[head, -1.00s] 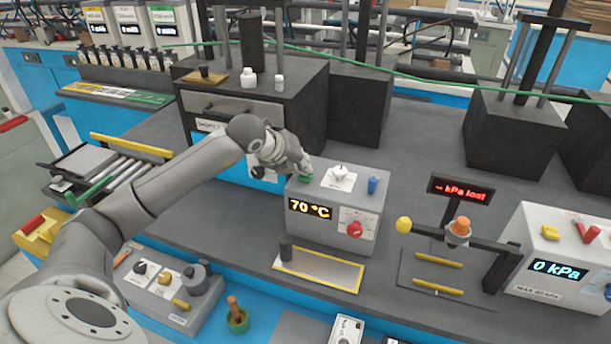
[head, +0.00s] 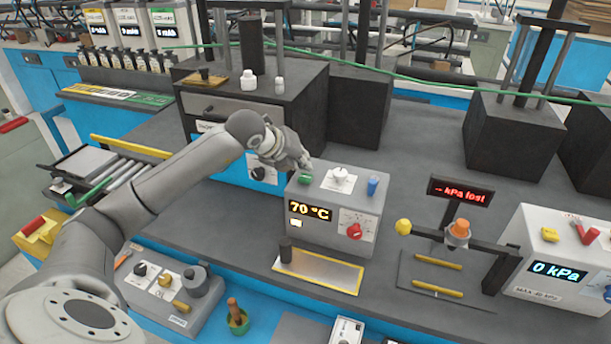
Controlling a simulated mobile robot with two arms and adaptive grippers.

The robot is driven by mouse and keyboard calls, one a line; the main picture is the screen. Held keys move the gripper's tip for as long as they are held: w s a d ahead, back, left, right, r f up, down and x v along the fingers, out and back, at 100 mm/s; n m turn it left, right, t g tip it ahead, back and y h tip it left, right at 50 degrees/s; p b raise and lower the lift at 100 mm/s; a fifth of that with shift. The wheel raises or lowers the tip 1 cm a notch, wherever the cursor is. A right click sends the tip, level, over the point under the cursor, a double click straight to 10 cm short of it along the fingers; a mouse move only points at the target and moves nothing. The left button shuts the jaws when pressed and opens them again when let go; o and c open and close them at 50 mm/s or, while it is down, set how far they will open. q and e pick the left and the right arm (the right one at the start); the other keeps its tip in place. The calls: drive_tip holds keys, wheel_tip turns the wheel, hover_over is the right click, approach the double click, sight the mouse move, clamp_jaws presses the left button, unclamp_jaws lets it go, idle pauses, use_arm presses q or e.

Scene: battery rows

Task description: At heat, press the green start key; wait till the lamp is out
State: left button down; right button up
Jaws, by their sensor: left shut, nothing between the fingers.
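The grey heater box (head: 327,241) stands mid-bench, and its display (head: 310,210) reads 70 °C. A small pale-yellow lamp (head: 296,223) glows below the display. The green start key (head: 304,179) is on the box's top at the left. My left gripper (head: 306,164) is shut and empty, just above and behind the key, with a small gap seeming to lie between them. My right gripper is not in view.
The box also carries a white knob (head: 340,173), a blue peg (head: 372,186) and a red dial (head: 354,231). A yellow-edged plate (head: 330,272) lies in front. A stand with a red-lettered sign (head: 460,191) and a 0 kPa box (head: 538,290) are at right.

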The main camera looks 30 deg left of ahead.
sight(302, 175)
use_arm(q)
drive_tip(key=shift+r, duration=0.1)
drive_tip(key=shift+r+p, duration=1.3)
drive_tip(key=shift+r, duration=1.15)
drive_tip(key=shift+f, duration=0.1)
